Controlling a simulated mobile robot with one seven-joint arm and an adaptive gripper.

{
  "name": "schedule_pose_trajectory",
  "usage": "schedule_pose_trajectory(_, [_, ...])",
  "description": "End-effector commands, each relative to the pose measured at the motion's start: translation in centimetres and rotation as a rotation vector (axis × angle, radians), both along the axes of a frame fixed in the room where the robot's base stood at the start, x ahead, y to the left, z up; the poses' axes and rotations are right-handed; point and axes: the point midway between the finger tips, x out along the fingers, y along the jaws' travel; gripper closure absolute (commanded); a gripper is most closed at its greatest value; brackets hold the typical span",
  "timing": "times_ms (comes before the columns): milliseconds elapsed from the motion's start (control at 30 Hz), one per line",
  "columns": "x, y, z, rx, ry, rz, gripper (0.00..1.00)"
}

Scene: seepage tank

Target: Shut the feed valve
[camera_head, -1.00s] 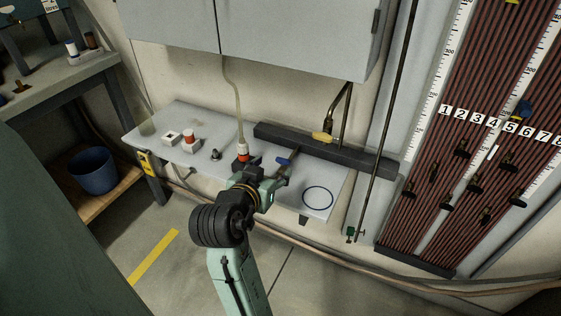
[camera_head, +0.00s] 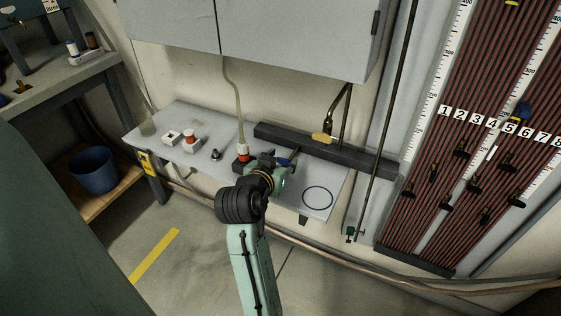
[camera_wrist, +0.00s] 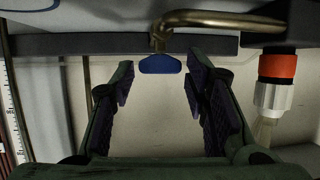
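A valve with a blue handle (camera_wrist: 160,64) hangs on a bent brass-coloured pipe (camera_wrist: 215,19) in the wrist view. My gripper (camera_wrist: 163,86) is open and empty. Its two fingers stand on either side of the handle's line, with the handle ahead of the tips and apart from them. An orange and white hose fitting (camera_wrist: 276,82) is at the right in the wrist view. No label shows which valve is the feed valve.
A second, yellow handle (camera_head: 321,138) sits by a dark bar (camera_head: 350,155) at the back of the bench (camera_head: 180,118). A thin vertical rod (camera_head: 385,120) and the tube panel (camera_head: 470,150) are at the right.

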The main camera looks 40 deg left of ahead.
Motion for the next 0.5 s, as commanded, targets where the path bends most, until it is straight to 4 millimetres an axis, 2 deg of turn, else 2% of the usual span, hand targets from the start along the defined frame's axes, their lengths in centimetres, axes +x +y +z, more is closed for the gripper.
schedule_pose_trajectory(67, [-0.01,0.0,0.0,0.0,0.0,0.0,0.65])
schedule_pose_trajectory(500, [-0.02,-0.01,-0.01,-0.001,0.0,0.0,0.95])
